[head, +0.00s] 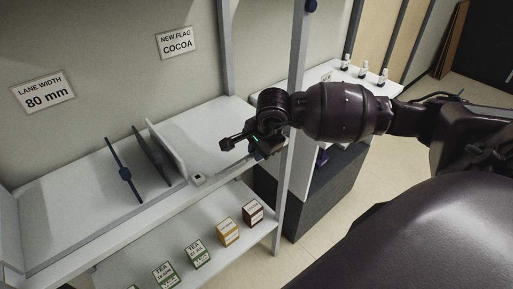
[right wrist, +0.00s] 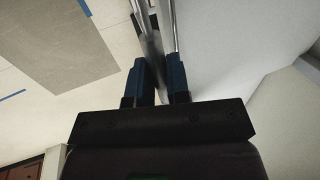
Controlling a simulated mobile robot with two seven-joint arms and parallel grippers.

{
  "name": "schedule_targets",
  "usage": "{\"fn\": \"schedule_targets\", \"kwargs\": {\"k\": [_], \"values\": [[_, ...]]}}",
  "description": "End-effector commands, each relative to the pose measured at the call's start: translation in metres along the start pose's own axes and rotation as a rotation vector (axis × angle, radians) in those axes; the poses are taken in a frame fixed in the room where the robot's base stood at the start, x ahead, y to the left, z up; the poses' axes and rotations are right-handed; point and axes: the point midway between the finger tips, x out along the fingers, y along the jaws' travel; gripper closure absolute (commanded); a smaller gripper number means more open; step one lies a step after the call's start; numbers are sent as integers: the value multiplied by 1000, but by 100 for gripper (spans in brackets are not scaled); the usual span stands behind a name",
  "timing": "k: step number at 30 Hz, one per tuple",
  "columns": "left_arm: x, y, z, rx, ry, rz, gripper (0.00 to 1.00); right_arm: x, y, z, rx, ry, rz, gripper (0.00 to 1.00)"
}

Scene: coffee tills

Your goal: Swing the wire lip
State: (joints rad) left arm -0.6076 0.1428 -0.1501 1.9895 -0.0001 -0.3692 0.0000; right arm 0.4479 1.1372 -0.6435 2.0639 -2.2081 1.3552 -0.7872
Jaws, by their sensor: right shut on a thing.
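The wire lip (head: 233,167) shows as a thin grey bar along the front edge of the upper white shelf (head: 215,135), partly hidden by my right gripper. In the right wrist view it appears as slim metal rods (right wrist: 151,44) running up between the two blue fingers. My right gripper (head: 258,150) is at the right end of the shelf front, beside the grey post. In the right wrist view my right gripper (right wrist: 161,72) is shut on the wire lip. My left gripper is not in view.
Several tea and cocoa boxes (head: 228,232) line the lower shelf. A grey upright post (head: 294,120) stands close to my right gripper. Small white bottles (head: 363,69) stand on a counter behind.

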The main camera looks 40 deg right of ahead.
Motion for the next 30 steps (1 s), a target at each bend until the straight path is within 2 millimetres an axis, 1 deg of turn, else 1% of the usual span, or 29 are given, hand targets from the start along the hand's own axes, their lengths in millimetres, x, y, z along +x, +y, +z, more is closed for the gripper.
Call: {"fn": "schedule_targets", "kwargs": {"k": [5, 12, 22, 30], "values": [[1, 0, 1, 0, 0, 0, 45, 1, 2, 0, 0, -1, 0, 100], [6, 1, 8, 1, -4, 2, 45, 10, 14, 0, -1, -1, 3, 100], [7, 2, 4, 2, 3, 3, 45, 10, 14, 0, 0, 0, 0, 100], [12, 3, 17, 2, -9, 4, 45, 23, 24, 0, 0, 0, 3, 100]]}}
